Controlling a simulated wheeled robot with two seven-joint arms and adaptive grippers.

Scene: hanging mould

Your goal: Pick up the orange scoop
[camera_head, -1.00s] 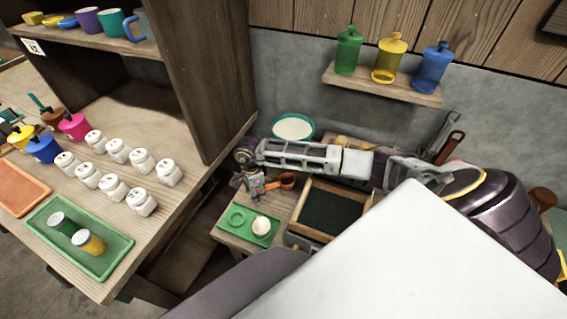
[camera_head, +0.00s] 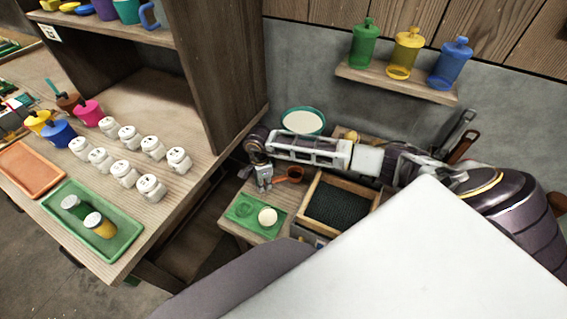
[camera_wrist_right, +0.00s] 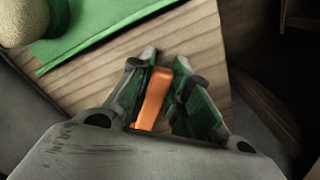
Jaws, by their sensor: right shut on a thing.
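The orange scoop (camera_head: 292,174) is at the low table, its round bowl to the right of my right gripper (camera_head: 265,186) in the head view. In the right wrist view its orange handle (camera_wrist_right: 153,98) lies between the two fingers of my right gripper (camera_wrist_right: 163,85), which are shut on it. The scoop's bowl is out of the right wrist view. I cannot tell whether the scoop touches the table. My left gripper does not show in either view.
A green tray (camera_head: 242,209) with a pale ball (camera_head: 267,217) lies just in front of the gripper. A wooden-framed box with dark filling (camera_head: 337,204) stands to the right. A teal-rimmed bowl (camera_head: 303,122) is behind my arm. A tall wooden shelf (camera_head: 225,75) stands left.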

